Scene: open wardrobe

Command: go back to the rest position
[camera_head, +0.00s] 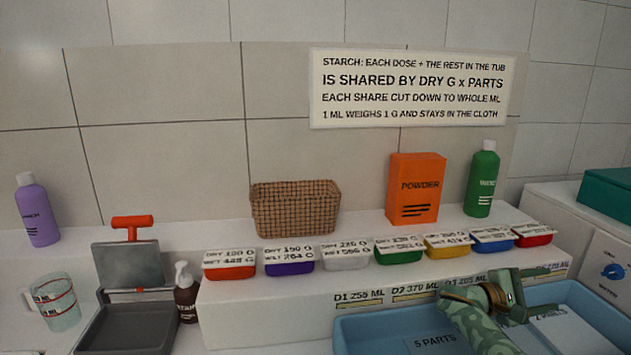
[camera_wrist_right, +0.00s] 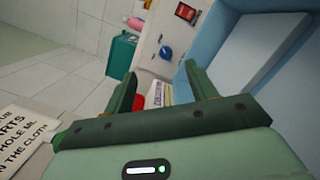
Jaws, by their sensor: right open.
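My right gripper (camera_head: 507,297) shows at the lower right in the head view, over the blue tub (camera_head: 372,330). Its green fingers are apart and nothing is between them in the right wrist view (camera_wrist_right: 160,88). The blue tub's wall also shows at the upper right of the wrist view (camera_wrist_right: 205,45). My left gripper does not show in either view.
A white ledge (camera_head: 270,325) carries several small coloured tubs with cards, a wicker basket (camera_head: 295,210), an orange powder box (camera_head: 415,188) and a green bottle (camera_head: 482,182). A measuring jug (camera_head: 57,304), a purple bottle (camera_head: 38,212) and a grey press-like device (camera_head: 130,265) stand at left.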

